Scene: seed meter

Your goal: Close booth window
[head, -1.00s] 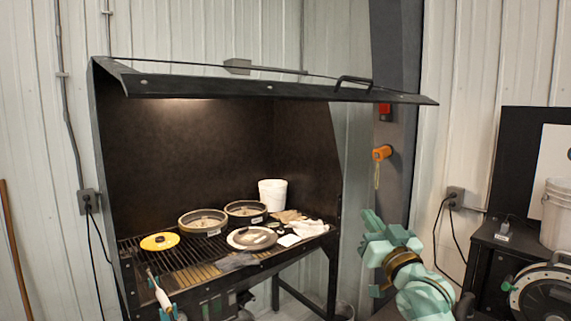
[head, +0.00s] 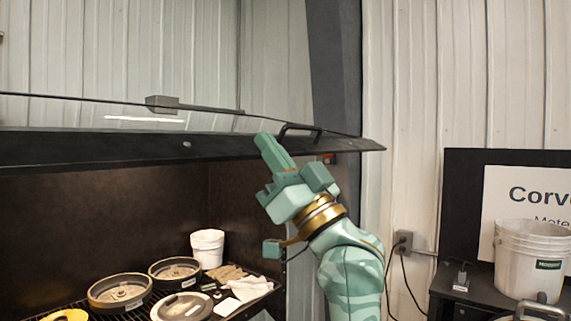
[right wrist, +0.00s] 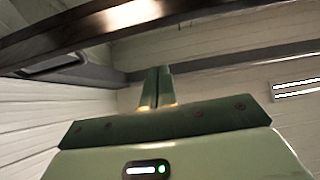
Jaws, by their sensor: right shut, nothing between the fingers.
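The booth window (head: 120,148) is a raised glass panel with a dark front frame, spanning the top of the booth in the head view. Its black bar handle (head: 299,128) sits near the right end of the frame. My right gripper (head: 268,142) is raised just left of the handle and overlaps the frame in the picture; I cannot tell whether it touches. In the right wrist view its fingers (right wrist: 158,88) are together and empty, with the dark frame (right wrist: 90,32) above them. My left gripper is not in view.
Inside the booth, round seed meter parts (head: 120,291), a white bucket (head: 207,248) and gloves (head: 248,288) lie on the grate. At right, a black table (head: 456,291) holds a larger white bucket (head: 530,262). A dark wall column (head: 338,60) stands behind the handle.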

